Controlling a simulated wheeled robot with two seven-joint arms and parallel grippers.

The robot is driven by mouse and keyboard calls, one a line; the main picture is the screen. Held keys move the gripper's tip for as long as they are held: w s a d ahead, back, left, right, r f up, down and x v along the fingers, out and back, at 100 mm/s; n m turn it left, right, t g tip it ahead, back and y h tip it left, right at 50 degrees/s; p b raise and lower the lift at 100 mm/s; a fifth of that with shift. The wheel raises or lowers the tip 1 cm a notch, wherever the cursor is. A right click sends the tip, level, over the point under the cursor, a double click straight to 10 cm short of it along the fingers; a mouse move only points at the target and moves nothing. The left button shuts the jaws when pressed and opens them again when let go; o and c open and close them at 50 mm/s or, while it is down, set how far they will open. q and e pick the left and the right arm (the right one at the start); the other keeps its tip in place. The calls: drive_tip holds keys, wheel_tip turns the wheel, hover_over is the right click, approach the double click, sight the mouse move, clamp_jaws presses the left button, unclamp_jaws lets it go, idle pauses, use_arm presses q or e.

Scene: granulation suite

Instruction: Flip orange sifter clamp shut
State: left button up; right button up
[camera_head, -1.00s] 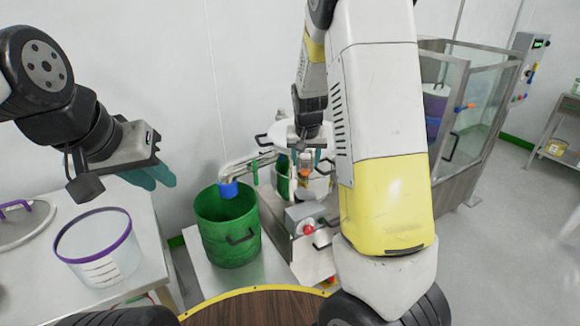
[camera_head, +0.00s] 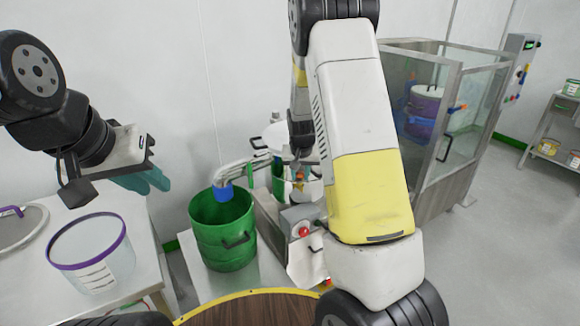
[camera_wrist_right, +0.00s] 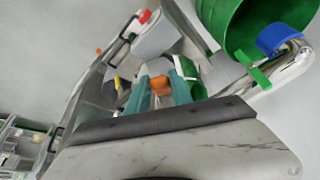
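The orange sifter clamp (camera_wrist_right: 160,83) shows in the right wrist view between the two teal fingers of my right gripper (camera_wrist_right: 160,86). The orange fills the gap between the fingers, but I cannot tell whether they press on it. In the head view a small orange spot (camera_head: 300,175) shows at the sifter (camera_head: 295,195), below my right wrist. My right arm hides much of the sifter there. My left gripper (camera_head: 146,181) hangs above the left table with its teal fingers apart and nothing between them.
A green drum (camera_head: 224,240) stands below the blue-ended metal spout (camera_head: 223,192).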

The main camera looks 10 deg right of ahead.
clamp_jaws()
idle(1.2)
